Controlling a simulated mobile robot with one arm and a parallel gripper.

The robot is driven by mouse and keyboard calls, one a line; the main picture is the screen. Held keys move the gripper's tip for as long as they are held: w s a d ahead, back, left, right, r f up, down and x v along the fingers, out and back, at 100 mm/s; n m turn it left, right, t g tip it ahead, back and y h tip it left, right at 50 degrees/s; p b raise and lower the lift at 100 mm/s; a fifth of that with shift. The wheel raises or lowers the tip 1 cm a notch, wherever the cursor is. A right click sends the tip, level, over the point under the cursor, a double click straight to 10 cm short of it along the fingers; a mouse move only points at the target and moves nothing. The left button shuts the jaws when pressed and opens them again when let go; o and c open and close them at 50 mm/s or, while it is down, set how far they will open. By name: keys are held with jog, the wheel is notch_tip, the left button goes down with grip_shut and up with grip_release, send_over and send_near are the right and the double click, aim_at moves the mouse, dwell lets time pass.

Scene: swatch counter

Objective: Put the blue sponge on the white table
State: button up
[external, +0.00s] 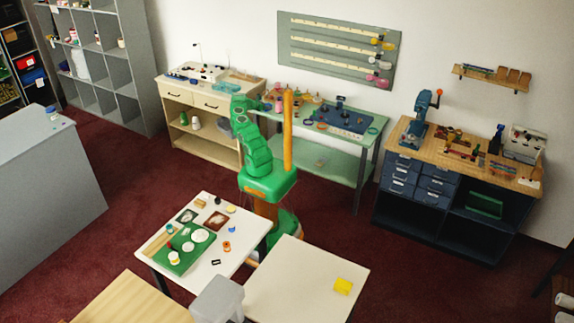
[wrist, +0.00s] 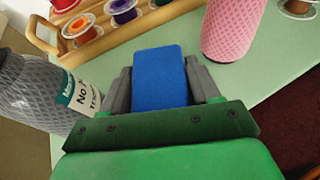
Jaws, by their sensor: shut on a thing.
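In the wrist view my gripper (wrist: 160,75) is shut on the blue sponge (wrist: 159,78), one grey finger on each side of it. The sponge is over the pale green bench top (wrist: 140,40); I cannot tell whether it touches it. In the external view my green arm reaches to that bench at the back, and the gripper and sponge are not clearly seen. A white table (external: 222,281) with many small items stands in front of my base. A second pale, off-white table (external: 290,305) stands to its right, with a yellow block (external: 343,286) on it.
Beside the gripper are a grey mesh-covered bottle (wrist: 35,95), a pink mesh-covered one (wrist: 230,30) and a wooden rack (wrist: 55,40) of coloured spools. A green mat (external: 180,262) covers part of the white table. The off-white table is mostly clear.

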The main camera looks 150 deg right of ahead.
jog(key=o, duration=1)
jog(key=shift+o, duration=0.2)
jog(key=shift+w+d+r, duration=0.15)
jog(key=shift+w+r, duration=0.05)
jog(key=v, duration=1.1)
jog(key=shift+w+r, duration=0.2)
jog(key=shift+w, duration=0.05)
